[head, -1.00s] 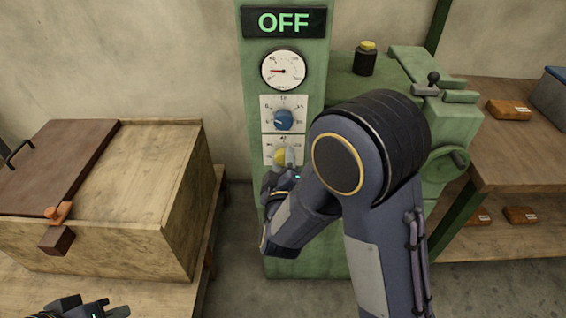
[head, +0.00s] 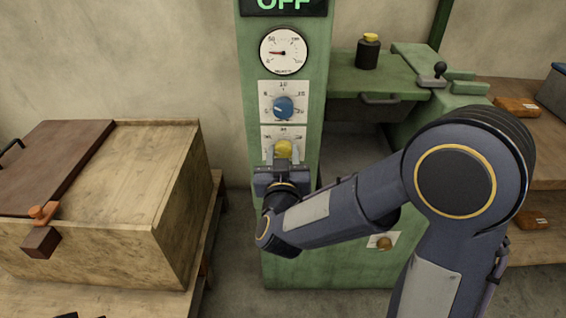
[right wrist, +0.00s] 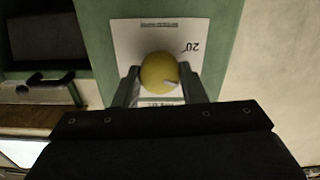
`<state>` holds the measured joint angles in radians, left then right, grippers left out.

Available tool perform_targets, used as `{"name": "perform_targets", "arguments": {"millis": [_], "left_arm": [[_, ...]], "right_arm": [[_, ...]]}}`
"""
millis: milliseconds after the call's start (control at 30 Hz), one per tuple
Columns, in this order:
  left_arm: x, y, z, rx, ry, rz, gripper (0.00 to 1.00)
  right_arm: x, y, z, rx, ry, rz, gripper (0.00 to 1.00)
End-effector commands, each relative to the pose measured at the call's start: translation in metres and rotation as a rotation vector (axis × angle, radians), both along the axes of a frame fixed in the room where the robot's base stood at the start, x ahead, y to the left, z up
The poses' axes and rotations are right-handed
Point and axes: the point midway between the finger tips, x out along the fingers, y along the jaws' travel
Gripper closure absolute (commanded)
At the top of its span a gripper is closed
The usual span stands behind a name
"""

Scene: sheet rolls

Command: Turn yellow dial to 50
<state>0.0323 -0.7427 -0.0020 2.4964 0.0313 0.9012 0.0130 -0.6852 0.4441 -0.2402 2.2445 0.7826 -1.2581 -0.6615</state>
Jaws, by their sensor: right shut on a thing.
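The yellow dial (head: 283,148) sits on a white scale plate on the green machine column, below the blue dial (head: 283,107). My right gripper (head: 283,157) is shut on the yellow dial from the front. In the right wrist view the yellow dial (right wrist: 158,73) lies between the two fingers of the right gripper (right wrist: 159,76). A pale pointer mark shows at its lower right there, and an inverted 20 is readable on the plate. Most scale numbers are hidden or too small. Only a dark sliver of my left gripper (head: 66,316) shows at the bottom left edge.
A round gauge (head: 284,53) and a sign reading OFF (head: 283,4) are above the dials. A wooden box (head: 150,190) stands on a bench at left. A black jar with yellow cap (head: 368,52) stands on the machine. A wooden shelf is at right.

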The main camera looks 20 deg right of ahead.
Motion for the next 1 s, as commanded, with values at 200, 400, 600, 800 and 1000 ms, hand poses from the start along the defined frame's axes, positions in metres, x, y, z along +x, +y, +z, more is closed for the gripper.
{"name": "perform_targets", "arguments": {"millis": [200, 400, 600, 800, 1000], "left_arm": [[0.000, 0.000, -0.023, 0.000, 0.000, 0.000, 1.00], [0.000, 0.000, -0.041, 0.000, 0.000, 0.000, 1.00], [0.000, 0.000, -0.058, 0.000, 0.000, 0.000, 1.00], [0.000, 0.000, -0.076, 0.000, 0.000, 0.000, 1.00], [0.000, 0.000, -0.094, 0.000, 0.000, 0.000, 1.00]], "right_arm": [[0.000, 0.000, -0.004, 0.200, -0.057, 0.000, 0.85], [0.000, 0.000, -0.005, 0.383, -0.109, 0.000, 0.85], [0.000, -0.001, -0.005, 0.565, -0.162, -0.001, 0.85], [0.000, -0.001, -0.005, 0.747, -0.214, 0.000, 0.85], [0.000, -0.001, -0.006, 0.929, -0.266, 0.000, 0.85]]}}
